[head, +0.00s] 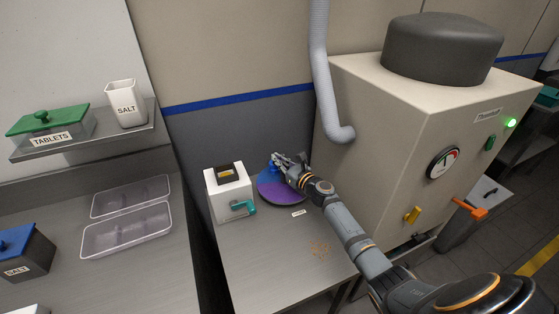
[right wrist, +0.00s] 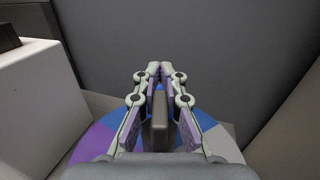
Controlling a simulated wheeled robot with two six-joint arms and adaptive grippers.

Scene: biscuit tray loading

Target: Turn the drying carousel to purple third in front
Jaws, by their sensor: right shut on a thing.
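The drying carousel (head: 284,196) is a round disc on the bench in the head view. In the right wrist view, the carousel (right wrist: 95,142) shows purple at the left and blue around the fingers. My right gripper (head: 278,160) reaches over the back of the disc. In the right wrist view, this gripper (right wrist: 158,95) is shut on a dark grey upright post (right wrist: 160,122) above the disc. The gripper and arm hide part of the disc. My left gripper is not in view.
A white box with a teal handle (head: 228,190) stands close left of the carousel. A large beige machine (head: 385,140) stands close on the right, with a grey hose (head: 322,80) above. A small label (head: 299,212) and crumbs (head: 320,248) lie on the bench in front.

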